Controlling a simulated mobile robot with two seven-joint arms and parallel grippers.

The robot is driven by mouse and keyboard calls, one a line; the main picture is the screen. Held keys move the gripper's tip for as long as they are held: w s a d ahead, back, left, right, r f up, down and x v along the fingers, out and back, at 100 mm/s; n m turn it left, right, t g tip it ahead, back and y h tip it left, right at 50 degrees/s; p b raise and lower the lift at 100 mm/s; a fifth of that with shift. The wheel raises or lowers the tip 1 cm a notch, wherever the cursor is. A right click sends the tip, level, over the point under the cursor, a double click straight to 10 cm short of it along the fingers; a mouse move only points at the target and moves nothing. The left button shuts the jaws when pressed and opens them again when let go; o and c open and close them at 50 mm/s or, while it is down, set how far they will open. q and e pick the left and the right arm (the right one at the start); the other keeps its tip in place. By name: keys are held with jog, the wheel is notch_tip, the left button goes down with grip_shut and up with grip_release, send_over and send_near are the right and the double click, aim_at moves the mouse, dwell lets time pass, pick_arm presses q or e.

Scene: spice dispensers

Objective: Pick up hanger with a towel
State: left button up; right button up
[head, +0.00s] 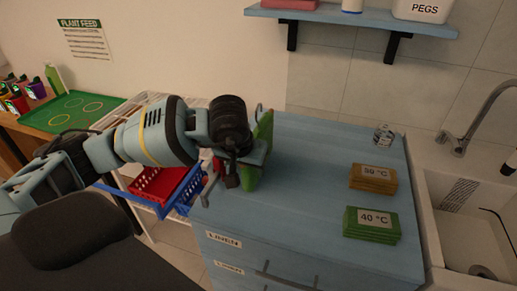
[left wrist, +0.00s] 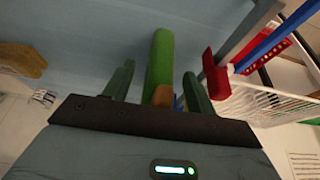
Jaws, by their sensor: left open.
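A green towel-like thing (head: 250,178) stands at the left part of the blue cabinet top, partly hidden by my left gripper (head: 240,168). In the left wrist view the green thing (left wrist: 160,58) runs upright between the two open fingers of my left gripper (left wrist: 158,80), with gaps on both sides. A small brown piece (left wrist: 162,96), perhaps part of the hanger, shows between the fingers near the palm. I cannot make out the hanger's full shape. My right gripper is in neither view.
The blue cabinet top (head: 310,160) holds yellow (head: 373,178) and green (head: 372,224) cloth stacks at right. A red piece (left wrist: 215,75) is close beside the fingers. Red and blue baskets (head: 165,184) sit at left on a white rack. A sink (head: 470,215) is at far right.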

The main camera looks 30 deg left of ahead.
pick_arm(q)
grip_shut()
dwell(0.3)
jog(key=shift+r, duration=0.1)
